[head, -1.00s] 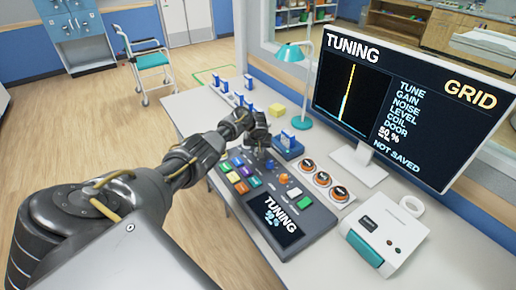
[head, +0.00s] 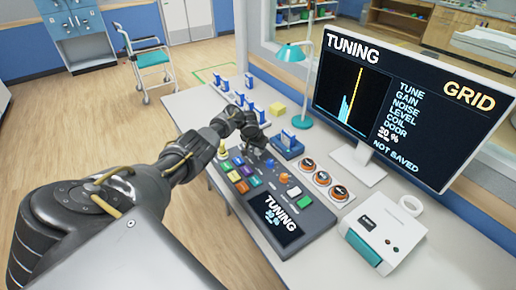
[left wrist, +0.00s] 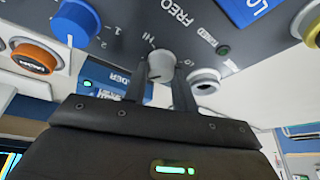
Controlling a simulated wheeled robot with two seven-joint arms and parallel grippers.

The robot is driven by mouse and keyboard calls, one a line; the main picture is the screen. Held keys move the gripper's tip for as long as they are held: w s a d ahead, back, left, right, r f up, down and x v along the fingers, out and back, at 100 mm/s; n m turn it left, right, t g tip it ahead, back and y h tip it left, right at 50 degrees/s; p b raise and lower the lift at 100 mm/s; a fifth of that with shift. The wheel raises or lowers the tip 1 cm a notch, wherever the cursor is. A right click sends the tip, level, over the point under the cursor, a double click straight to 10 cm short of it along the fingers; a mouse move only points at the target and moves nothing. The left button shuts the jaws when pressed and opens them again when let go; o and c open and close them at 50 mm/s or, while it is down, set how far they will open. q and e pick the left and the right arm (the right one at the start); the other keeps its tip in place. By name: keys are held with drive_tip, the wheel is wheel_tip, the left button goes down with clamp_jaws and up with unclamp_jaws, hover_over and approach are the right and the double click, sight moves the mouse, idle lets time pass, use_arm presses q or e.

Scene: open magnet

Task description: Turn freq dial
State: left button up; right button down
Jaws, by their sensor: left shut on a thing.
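The freq dial (left wrist: 161,64) is a grey knob under the label FREQ on the dark console (head: 318,222). In the left wrist view my left gripper (left wrist: 162,82) has one dark finger on each side of the knob and is shut on it. In the head view my left gripper (head: 256,146) is at the far end of the console and hides the dial. The monitor (head: 385,85) reads TUNING, with a yellow line right of a blue hump, and NOT SAVED. My right gripper is not in view.
A blue knob (left wrist: 76,22) and an orange-ringed button (left wrist: 36,57) are near the dial. Blue-and-white blocks (head: 245,100), a teal lamp (head: 301,110) and a white box with a teal front (head: 385,232) stand on the table. Floor at left is open.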

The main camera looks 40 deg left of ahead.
use_arm(q)
drive_tip(key=o, duration=1)
drive_tip(key=shift+s+r+p, duration=0.2)
drive_tip(key=shift+r+p, duration=0.1)
drive_tip(key=shift+r, duration=0.3)
drive_tip(key=p+v, duration=0.2)
drive_tip(key=v, duration=0.7)
drive_tip(key=shift+s+r+p, duration=0.15)
drive_tip(key=shift+r+p, duration=0.1)
drive_tip(key=shift+p, duration=0.05)
